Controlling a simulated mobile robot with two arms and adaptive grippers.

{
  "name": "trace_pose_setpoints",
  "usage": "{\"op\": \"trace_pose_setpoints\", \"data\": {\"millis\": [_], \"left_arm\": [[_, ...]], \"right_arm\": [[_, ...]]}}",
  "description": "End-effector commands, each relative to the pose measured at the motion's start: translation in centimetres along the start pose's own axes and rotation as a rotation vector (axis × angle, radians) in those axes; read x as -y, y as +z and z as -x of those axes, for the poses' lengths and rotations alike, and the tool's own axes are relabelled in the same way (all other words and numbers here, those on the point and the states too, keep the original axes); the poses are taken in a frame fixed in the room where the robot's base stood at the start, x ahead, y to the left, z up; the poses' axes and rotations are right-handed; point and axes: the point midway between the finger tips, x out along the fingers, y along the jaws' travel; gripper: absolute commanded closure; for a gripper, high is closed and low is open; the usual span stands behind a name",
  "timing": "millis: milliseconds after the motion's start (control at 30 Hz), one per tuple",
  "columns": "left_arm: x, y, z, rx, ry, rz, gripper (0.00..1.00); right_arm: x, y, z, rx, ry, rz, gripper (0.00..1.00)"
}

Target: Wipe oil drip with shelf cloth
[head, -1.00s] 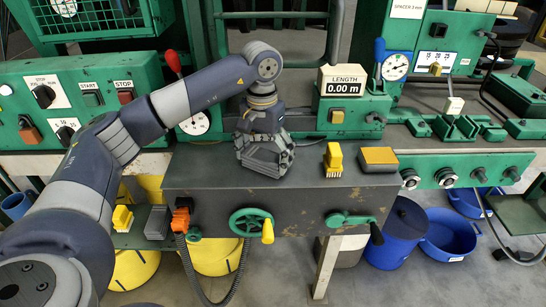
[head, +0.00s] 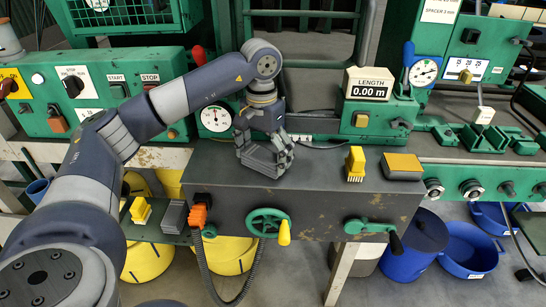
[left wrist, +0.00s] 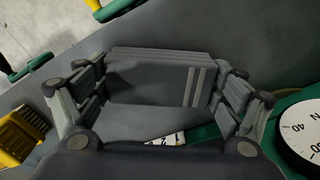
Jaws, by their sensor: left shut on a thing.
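My left gripper (head: 264,152) is shut on a grey folded cloth (left wrist: 165,75) with two pale stripes near one end. In the left wrist view the fingers are on both sides of it. In the head view the held cloth (head: 258,161) is over the top of the dark grey machine box (head: 320,180); I cannot tell whether it touches. A grey ridged stack (head: 173,217) lies on the low green shelf beside a yellow brush (head: 141,210). I cannot make out an oil drip. My right gripper is not in view.
On the box top stand another yellow brush (head: 355,164) and a yellow-topped block (head: 402,167). A length display (head: 369,84) and a dial gauge (head: 215,116) are behind. A green handwheel (head: 268,222) and crank (head: 370,227) stick out in front. Blue tubs (head: 468,250) are below right.

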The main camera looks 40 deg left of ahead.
Motion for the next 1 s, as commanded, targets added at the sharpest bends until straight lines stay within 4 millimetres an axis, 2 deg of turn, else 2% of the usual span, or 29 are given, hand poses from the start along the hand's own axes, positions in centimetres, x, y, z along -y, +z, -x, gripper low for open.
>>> {"op": "trace_pose_setpoints", "data": {"millis": [200,533,1000], "left_arm": [[1.3,0.8,-0.1,0.002,-0.001,0.0,0.32],[1.4,0.8,-0.1,0.002,-0.001,-0.001,0.32],[2.8,-1.7,0.1,-0.002,0.0,0.003,0.32]], "right_arm": [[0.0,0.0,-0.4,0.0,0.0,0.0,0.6],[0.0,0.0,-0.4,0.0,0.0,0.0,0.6],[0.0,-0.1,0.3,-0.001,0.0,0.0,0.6]]}}
